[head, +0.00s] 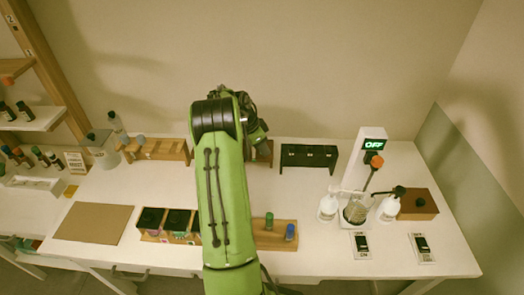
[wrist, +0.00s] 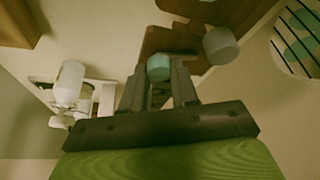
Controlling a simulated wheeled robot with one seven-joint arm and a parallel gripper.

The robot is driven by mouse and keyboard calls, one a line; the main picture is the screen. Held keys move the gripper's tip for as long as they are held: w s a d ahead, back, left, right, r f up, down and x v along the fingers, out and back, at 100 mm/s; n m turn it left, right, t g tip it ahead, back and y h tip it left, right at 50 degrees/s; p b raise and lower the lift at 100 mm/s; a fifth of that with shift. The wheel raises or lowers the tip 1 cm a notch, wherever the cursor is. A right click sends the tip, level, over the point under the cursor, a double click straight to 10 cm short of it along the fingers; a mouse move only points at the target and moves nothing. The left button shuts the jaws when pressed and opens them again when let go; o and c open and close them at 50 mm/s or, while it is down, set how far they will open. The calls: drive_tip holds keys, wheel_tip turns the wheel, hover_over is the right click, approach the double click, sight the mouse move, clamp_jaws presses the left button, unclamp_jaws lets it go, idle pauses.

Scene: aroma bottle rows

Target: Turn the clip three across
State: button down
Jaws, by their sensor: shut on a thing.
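My gripper (wrist: 158,88) shows in the wrist view, its fingers closed on a small teal-topped cylinder (wrist: 159,67) at a brown wooden rack. A grey-topped cylinder (wrist: 220,45) stands beside it, apart from the fingers. In the head view my arm hides the gripper and the held piece. A wooden rack (head: 262,243) there carries a green-topped bottle (head: 269,220) and a blue-topped bottle (head: 290,232). I cannot pick out the clip for certain; a stand (head: 371,150) at the right carries an orange-and-black clamp-like part (head: 375,162).
Two switch boxes (head: 361,245) lie at the front right. A black rack (head: 308,156) and a wooden rack (head: 158,149) stand at the back. A brown mat (head: 93,223) lies at the left.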

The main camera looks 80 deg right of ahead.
drive_tip(key=n+t+h+b, duration=0.1)
drive_tip(key=n+b, duration=0.2)
drive_tip(key=shift+s+f+n, duration=0.1)
drive_tip(key=shift+f+n, duration=0.05)
drive_tip(key=shift+n, duration=0.15)
drive_tip(key=n+b, duration=0.1)
drive_tip(key=n+t+b, duration=0.1)
drive_tip(key=n, duration=0.1)
drive_tip(key=shift+s+a+n+h+b, duration=0.1)
drive_tip(key=shift+s+n+h+b, duration=0.05)
drive_tip(key=shift+n+h+b, duration=0.15)
drive_tip(key=n+t, duration=0.2)
drive_tip(key=n, duration=0.2)
drive_tip(key=shift+s+r+b, duration=0.1)
drive_tip(key=shift+r+b, duration=0.1)
drive_tip(key=shift+b, duration=0.15)
drive_tip(key=shift+n+t, duration=0.7)
drive_tip(key=shift+n, duration=1.3)
drive_tip(key=c, duration=0.9)
unclamp_jaws()
drive_tip(key=shift+o, duration=0.2)
drive_tip(key=p+v, duration=0.2)
drive_tip(key=v, duration=1.3)
drive_tip(key=shift+s+r+p, duration=0.25)
drive_tip(key=shift+r+p, duration=0.05)
drive_tip(key=shift+r, duration=0.15)
